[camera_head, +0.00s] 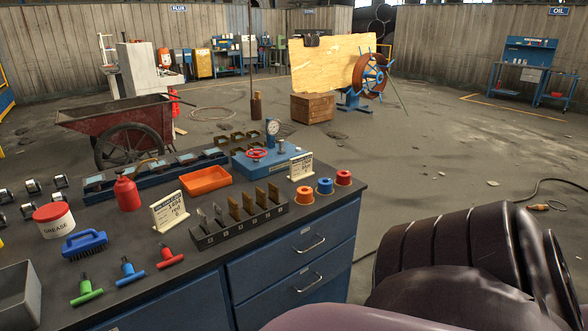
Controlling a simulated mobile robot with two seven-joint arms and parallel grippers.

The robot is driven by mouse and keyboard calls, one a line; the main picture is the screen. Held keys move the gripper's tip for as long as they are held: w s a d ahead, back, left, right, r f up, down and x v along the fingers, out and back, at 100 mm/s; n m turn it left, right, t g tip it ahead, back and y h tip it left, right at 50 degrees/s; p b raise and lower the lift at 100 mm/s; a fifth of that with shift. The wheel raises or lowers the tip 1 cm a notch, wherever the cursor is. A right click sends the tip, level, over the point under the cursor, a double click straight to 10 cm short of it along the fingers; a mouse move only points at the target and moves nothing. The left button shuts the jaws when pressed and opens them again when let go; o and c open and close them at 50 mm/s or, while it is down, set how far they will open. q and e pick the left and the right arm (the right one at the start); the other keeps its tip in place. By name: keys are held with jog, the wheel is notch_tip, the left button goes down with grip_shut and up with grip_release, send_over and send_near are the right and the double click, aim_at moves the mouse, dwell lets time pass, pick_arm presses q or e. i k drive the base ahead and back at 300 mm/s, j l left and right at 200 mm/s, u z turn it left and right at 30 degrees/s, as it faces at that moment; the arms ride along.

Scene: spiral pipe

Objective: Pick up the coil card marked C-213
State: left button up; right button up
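A white card (169,212) with dark print stands tilted on the workbench, left of a black slotted rack (240,231). A second white card (301,167) with smaller print stands behind the rack, near the blue press. The print on both is too small to read surely, so I cannot tell which, if either, is marked C-213. The rack holds several upright plates, some grey and some brown. Neither of my grippers shows in the head view.
Around the cards are an orange tray (206,180), a red bottle (127,193), a blue press (270,160), colored spools (325,186), T-handled tools (170,258), a blue brush (84,244) and a grease tub (54,220). A large dark shape blocks the lower right.

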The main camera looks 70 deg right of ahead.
aim_at(300, 167)
jog(key=z, duration=2.15)
